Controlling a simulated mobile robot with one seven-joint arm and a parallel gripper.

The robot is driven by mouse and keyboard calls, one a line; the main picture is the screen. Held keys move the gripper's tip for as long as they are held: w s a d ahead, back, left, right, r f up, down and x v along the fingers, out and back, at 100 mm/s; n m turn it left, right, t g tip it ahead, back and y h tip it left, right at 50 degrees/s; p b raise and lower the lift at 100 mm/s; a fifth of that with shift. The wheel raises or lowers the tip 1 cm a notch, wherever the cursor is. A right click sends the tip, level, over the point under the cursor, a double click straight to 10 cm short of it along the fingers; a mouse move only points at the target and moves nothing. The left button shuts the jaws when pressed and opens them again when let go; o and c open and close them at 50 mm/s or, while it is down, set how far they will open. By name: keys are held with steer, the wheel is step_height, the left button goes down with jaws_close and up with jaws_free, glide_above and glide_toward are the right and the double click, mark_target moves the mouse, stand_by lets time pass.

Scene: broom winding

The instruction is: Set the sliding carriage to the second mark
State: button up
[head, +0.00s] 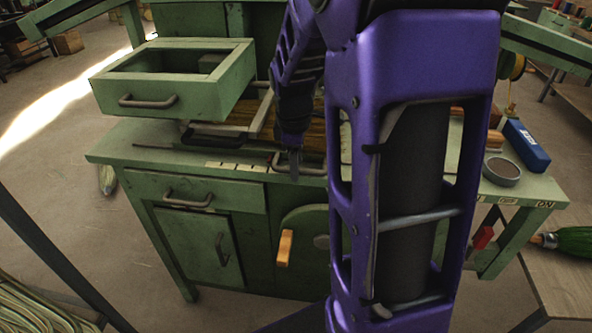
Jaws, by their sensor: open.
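My purple gripper (293,168) points down at the front edge of the green bench, and its fingers are open. A metal bar handle (313,171) lies right beside and partly behind the fingertips; I cannot tell whether they touch it. It seems to belong to the sliding carriage, most of which is hidden behind my arm. A pale strip with dark marks (232,166) runs along the bench's front edge, left of the fingers. Which mark the carriage stands at cannot be seen. Brown bristles (312,128) lie behind the gripper.
An open green drawer (170,103) juts out above the bench (135,155) on the left. A wooden-handled crank (285,248) is on the bench front. A blue box (526,146) and a round tin (501,171) stand on the right. My arm covers the bench's middle right.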

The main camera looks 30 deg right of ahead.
mark_target(279, 167)
steer(key=shift+f, duration=0.1)
steer(key=shift+c, duration=0.2)
jaws_close()
stand_by(1.2)
steer(key=w+a, duration=0.2)
steer(key=a, duration=0.1)
steer(key=shift+w+a+p, duration=0.2)
steer(key=shift+a+p, duration=0.05)
steer(key=shift+p, duration=0.1)
steer(key=shift+d, duration=0.1)
